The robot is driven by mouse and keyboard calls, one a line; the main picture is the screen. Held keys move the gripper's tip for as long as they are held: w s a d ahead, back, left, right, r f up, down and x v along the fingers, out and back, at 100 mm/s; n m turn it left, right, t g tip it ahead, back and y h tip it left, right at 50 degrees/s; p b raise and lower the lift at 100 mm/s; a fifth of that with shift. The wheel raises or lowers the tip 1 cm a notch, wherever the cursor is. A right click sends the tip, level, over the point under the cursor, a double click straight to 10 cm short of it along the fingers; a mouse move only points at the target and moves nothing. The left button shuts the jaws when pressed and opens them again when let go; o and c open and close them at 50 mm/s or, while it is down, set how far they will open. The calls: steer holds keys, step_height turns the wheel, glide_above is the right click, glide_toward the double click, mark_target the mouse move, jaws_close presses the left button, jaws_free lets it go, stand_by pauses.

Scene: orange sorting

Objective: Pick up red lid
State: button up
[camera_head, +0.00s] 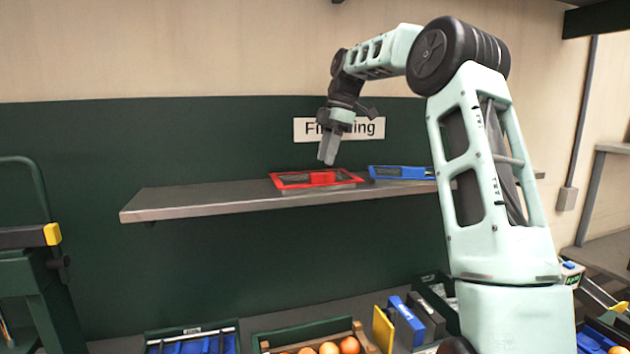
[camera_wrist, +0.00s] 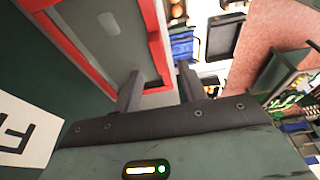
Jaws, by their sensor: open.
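The red lid (camera_head: 316,180) lies flat on a grey wall shelf (camera_head: 200,199). My gripper (camera_head: 328,152) is above the lid in the head view, pointing down. In the wrist view the lid's red rim (camera_wrist: 68,41) fills the upper left, and my open gripper (camera_wrist: 158,88) has its two fingers apart near the lid's edge. Whether a finger touches the lid cannot be told.
A blue lid (camera_head: 400,172) lies on the shelf right of the red one, partly behind my arm. A white sign (camera_head: 372,128) hangs on the green wall behind. Below are crates, one with oranges (camera_head: 329,348). The shelf's left part is clear.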

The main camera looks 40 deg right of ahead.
mark_target(322, 173)
steer(key=shift+p+x, duration=0.8)
steer(key=shift+x, duration=1.3)
jaws_close()
